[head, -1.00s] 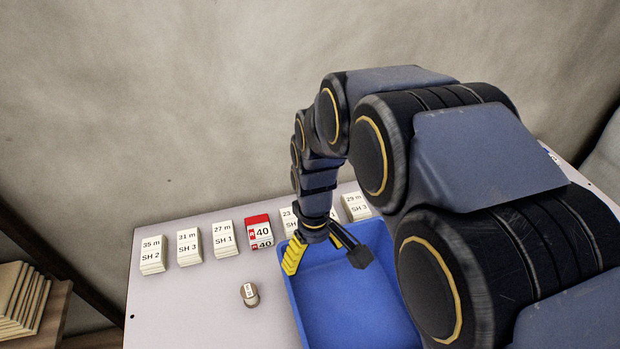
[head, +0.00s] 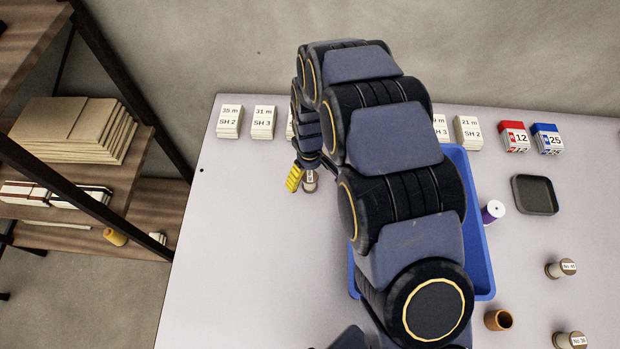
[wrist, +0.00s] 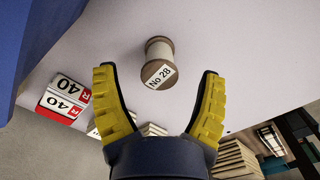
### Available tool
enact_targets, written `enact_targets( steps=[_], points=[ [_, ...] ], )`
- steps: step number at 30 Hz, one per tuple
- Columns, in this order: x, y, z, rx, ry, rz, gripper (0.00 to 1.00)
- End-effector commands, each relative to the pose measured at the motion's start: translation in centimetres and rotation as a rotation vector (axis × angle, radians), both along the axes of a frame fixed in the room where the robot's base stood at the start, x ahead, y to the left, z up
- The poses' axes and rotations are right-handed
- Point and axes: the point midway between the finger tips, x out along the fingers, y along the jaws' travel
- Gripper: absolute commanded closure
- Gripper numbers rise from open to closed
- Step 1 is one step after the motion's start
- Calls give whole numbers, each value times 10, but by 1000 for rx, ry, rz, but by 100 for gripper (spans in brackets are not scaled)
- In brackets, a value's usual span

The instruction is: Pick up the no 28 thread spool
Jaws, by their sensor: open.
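The No 28 thread spool (wrist: 159,58) is brown-ended with pale thread and stands on the table, its white label readable in the wrist view. In the head view it shows partly (head: 310,184) beside my gripper (head: 302,180), with the arm hiding some of it. In the wrist view my gripper (wrist: 160,90) is open, with its yellow fingers spread. The spool lies ahead of the gap between the fingertips, apart from both fingers.
A blue tray (head: 482,255) is to the right, mostly behind my arm. White labelled stacks (head: 264,122) line the back edge. A purple spool (head: 493,211), a dark dish (head: 535,194) and other spools (head: 560,268) are farther right. The left table is clear.

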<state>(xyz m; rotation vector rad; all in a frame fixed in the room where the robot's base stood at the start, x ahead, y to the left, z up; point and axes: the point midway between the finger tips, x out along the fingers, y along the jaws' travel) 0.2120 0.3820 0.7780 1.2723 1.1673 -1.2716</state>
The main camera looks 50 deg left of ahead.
Motion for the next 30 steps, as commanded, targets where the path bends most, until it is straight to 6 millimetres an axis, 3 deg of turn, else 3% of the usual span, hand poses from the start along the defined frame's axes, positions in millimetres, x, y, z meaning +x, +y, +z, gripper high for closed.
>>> enact_targets(
  steps=[4,11,15,16,30],
  points=[
    [0,-1,-20,-4,2,-1,28],
    [0,0,-21,-1,1,-1,28],
    [0,0,-21,0,0,-1,88],
    [0,0,-21,-1,1,-1,92],
    [1,0,-16,1,0,-1,92]
  ],
)
